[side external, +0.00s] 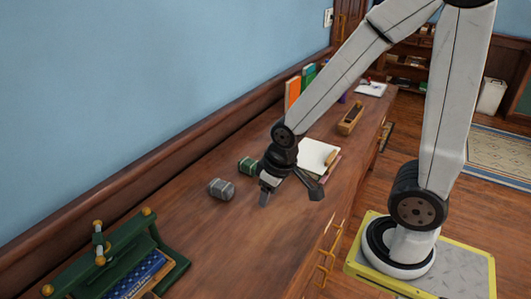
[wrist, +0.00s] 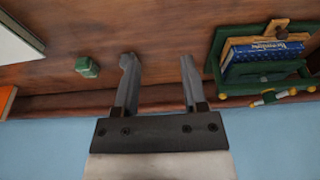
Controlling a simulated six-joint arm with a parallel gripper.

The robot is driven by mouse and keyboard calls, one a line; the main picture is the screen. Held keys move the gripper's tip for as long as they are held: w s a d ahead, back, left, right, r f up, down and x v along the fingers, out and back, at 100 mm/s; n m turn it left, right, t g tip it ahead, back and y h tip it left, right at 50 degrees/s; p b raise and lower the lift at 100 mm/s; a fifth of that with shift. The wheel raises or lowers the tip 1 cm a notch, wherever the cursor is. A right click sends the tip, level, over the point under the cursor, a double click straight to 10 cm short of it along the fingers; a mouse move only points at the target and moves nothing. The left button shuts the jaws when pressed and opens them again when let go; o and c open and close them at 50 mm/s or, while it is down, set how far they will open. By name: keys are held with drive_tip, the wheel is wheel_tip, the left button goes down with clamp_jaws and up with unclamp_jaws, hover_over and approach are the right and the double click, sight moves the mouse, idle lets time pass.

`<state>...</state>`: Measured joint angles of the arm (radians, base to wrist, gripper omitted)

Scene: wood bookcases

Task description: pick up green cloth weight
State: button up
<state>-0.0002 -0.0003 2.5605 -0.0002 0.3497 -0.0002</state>
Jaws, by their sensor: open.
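The green cloth weight (side external: 250,165) is a small dark green block with a lighter band, lying on the wooden desk near the wall. In the wrist view the green cloth weight (wrist: 87,67) is left of both fingers, apart from them. My gripper (side external: 290,189) is open and empty above the desk, to the right of the green weight in the side view. Its two spread fingers (wrist: 158,62) show bare desk between them in the wrist view. A grey banded weight (side external: 221,188) lies left of the green one in the side view; I cannot make it out in the wrist view.
A green book rack (side external: 172,252) with blue books stands at the near left. A white notepad (side external: 318,157), a wooden box (side external: 351,118) and upright orange and green books (side external: 293,92) are farther along. The blue wall (side external: 150,80) borders the desk.

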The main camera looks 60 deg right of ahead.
sight(249, 166)
idle(0.3)
drive_tip(key=o, duration=0.6)
drive_tip(key=w+d+f+m+t+y, duration=0.2)
drive_tip(key=w+d+f+m+y, duration=0.4)
drive_tip(key=m, duration=0.5)
drive_tip(key=w+d+f+m+t+y, duration=0.15)
drive_tip(key=w+f+m, duration=0.25)
drive_tip(key=w+m, duration=0.55)
drive_tip(key=d+f+m+t+h, duration=0.1)
drive_tip(key=d+m, duration=0.2)
drive_tip(key=d+f+m+t+h, duration=0.1)
drive_tip(key=d+m+t, duration=0.1)
drive_tip(key=d+m, duration=0.1)
drive_tip(key=w+d+f+m+t+h, duration=0.1)
drive_tip(key=d+m+t, duration=0.1)
drive_tip(key=d+m, duration=0.1)
drive_tip(key=shift+d+f, duration=0.35)
drive_tip(key=shift+f, duration=0.05)
drive_tip(key=d+f+m+h, duration=0.1)
drive_tip(key=d+m, duration=0.1)
drive_tip(key=d, duration=0.1)
drive_tip(key=d+f+m+t+h, duration=0.1)
drive_tip(key=d+m+h, duration=0.1)
drive_tip(key=d, duration=0.2)
drive_tip(key=d+f+m+t+h, duration=0.1)
drive_tip(key=d+f+m+h, duration=0.1)
drive_tip(key=d+m, duration=0.1)
drive_tip(key=shift+s+d+t, duration=0.2)
drive_tip(key=shift+s+t, duration=0.05)
drive_tip(key=shift+x, duration=1.3)
